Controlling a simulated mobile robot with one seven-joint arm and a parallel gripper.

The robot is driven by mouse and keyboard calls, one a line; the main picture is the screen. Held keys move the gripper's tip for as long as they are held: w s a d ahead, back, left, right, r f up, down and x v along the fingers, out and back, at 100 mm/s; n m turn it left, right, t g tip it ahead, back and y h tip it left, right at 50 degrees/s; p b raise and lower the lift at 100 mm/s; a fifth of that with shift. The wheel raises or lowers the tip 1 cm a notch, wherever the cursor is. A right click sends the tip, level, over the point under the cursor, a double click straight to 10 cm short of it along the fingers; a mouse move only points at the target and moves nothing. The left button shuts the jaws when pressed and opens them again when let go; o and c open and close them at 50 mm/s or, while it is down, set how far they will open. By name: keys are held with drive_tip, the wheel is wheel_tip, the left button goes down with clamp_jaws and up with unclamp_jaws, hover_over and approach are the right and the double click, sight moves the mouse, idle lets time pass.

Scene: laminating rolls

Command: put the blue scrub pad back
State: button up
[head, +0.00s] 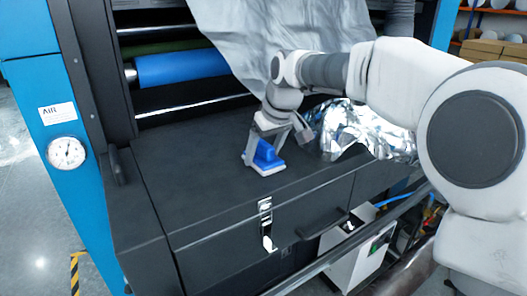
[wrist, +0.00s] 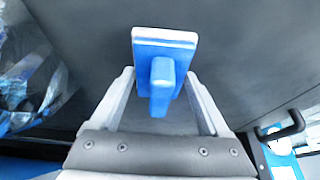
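The blue scrub pad (head: 266,154) sits on the dark top of the machine's front cabinet (head: 190,185). It has a raised blue handle and a pale layer along its edge. In the wrist view, the scrub pad (wrist: 163,52) lies at the fingertips with its handle pointing toward my palm. My gripper (head: 270,143) reaches down over the pad. In the wrist view, my gripper (wrist: 160,78) is open, one finger on each side of the handle, with a gap visible on both sides. The pad's underside is hidden.
Crumpled silver foil (head: 350,130) lies right of the pad, close to my arm. A grey sheet (head: 270,35) hangs behind, beside a blue roller (head: 183,68). A latch (head: 266,225) and a black handle (head: 322,224) are on the cabinet front. The cabinet top left of the pad is clear.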

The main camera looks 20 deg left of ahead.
drive_tip(key=o, duration=0.3)
drive_tip(key=shift+r, duration=0.2)
drive_tip(key=v, duration=1.2)
drive_tip(key=shift+s+d, duration=0.1)
